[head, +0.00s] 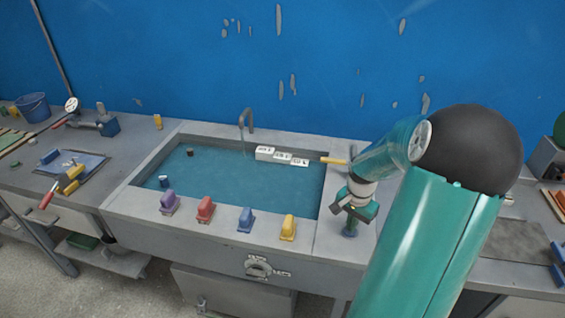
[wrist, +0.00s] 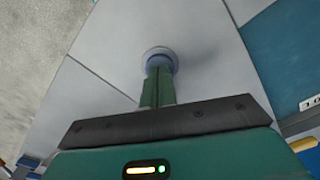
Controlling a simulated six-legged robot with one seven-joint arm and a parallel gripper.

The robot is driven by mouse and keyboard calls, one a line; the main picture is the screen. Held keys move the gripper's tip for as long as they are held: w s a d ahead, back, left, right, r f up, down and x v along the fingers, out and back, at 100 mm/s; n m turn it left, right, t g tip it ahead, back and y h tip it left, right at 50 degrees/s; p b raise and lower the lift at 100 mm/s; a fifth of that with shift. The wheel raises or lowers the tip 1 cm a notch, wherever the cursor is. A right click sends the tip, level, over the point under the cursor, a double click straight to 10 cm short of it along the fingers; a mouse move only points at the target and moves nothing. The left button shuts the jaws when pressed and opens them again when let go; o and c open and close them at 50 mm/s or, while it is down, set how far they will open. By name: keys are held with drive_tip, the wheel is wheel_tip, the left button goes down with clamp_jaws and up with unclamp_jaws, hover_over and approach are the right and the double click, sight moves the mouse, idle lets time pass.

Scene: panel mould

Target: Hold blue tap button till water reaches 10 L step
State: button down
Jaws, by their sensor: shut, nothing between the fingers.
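A round blue button (wrist: 160,60) with a pale rim is set in the grey worktop, directly at my fingertips in the wrist view. In the head view my gripper (head: 350,225) points down over it, right of the basin. My fingers (wrist: 157,78) are shut and empty; I cannot tell whether they touch or press the button. The grey basin (head: 152,172) holds blue water (head: 230,178) under a curved tap (head: 245,118). White labelled steps (head: 282,156) stand above the water at the back right; their small labels are hard to read.
Purple (head: 169,203), red (head: 206,209), blue (head: 245,219) and yellow (head: 288,227) blocks line the basin's front rim. A dial (head: 259,266) is on the front panel. Tools and a blue bucket (head: 33,107) are at left. A yellow-handled item (head: 333,161) lies by my arm.

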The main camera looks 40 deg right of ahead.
wheel_tip(320, 180, up, 7)
idle(0.7)
idle(0.4)
drive_tip(key=w+a+r+n+t+h, duration=0.15)
drive_tip(key=a+r+n, duration=0.3)
drive_tip(key=a, duration=0.45)
drive_tip(key=w+a+r+n+h, duration=0.1)
drive_tip(key=w+a+r+n, duration=0.3)
drive_tip(key=a, duration=0.5)
drive_tip(key=s+a+r+n+t+y, duration=0.1)
drive_tip(key=s+a+r+n+t, duration=0.1)
drive_tip(key=a, duration=0.7)
drive_tip(key=s+a+r+n+t+y, duration=0.1)
drive_tip(key=s+a+r+n+t, duration=0.1)
drive_tip(key=s+a+r+n, duration=0.3)
drive_tip(key=s+a, duration=0.1)
drive_tip(key=a, duration=0.3)
drive_tip(key=shift+s, duration=0.2)
drive_tip(key=shift+d+y, duration=0.1)
drive_tip(key=shift+y, duration=0.15)
